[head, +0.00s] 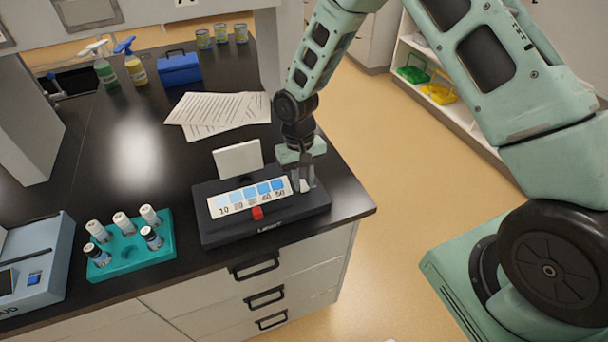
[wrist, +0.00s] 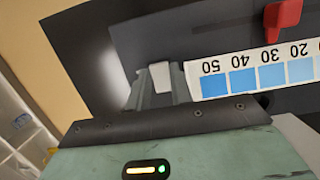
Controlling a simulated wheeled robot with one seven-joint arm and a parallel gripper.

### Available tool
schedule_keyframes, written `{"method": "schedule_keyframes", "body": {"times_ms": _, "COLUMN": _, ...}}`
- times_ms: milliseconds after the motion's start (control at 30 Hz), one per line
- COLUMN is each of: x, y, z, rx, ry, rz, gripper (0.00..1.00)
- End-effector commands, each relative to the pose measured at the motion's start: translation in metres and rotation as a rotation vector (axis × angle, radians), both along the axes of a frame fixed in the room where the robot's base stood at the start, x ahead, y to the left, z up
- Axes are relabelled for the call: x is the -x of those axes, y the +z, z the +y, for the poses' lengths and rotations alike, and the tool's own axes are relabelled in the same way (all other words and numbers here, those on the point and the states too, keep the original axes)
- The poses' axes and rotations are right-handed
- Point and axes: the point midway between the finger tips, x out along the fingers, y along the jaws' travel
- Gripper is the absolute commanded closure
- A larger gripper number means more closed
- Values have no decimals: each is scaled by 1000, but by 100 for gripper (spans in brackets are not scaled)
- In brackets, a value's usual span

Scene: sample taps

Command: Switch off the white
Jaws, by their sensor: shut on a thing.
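A black box (head: 218,234) stands near the front right of the bench, with a blue strip scale (head: 247,197) marked 10 to 50 on top. A red pointer (head: 257,213) sits at the scale's front edge, between the ends; it also shows in the wrist view (wrist: 283,18). A plain white panel (head: 238,158) stands upright behind the scale. My gripper (head: 303,184) points down at the box's right end, beside the 50 mark. In the wrist view its fingers (wrist: 160,88) are shut on a small white piece (wrist: 160,74), mostly hidden between them.
A teal rack (head: 127,252) with several capped vials stands left of the box, and a grey instrument (head: 38,262) is farther left. Papers (head: 218,113), a blue toolbox (head: 179,69) and spray bottles (head: 135,66) are behind. The bench's right edge is close to the box.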

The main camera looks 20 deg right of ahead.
Motion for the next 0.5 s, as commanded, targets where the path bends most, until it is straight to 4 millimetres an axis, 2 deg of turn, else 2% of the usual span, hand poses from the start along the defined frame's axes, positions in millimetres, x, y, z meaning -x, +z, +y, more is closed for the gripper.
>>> {"method": "schedule_keyframes", "body": {"times_ms": 200, "x": -4, "y": 1, "z": 0, "rx": -4, "ry": -1, "rz": 66, "gripper": 100}}
{"method": "schedule_keyframes", "body": {"times_ms": 467, "x": -4, "y": 1, "z": 0, "rx": -4, "ry": -1, "rz": 67, "gripper": 100}}
{"method": "schedule_keyframes", "body": {"times_ms": 500, "x": -4, "y": 1, "z": 0, "rx": -4, "ry": -1, "rz": 67, "gripper": 73}}
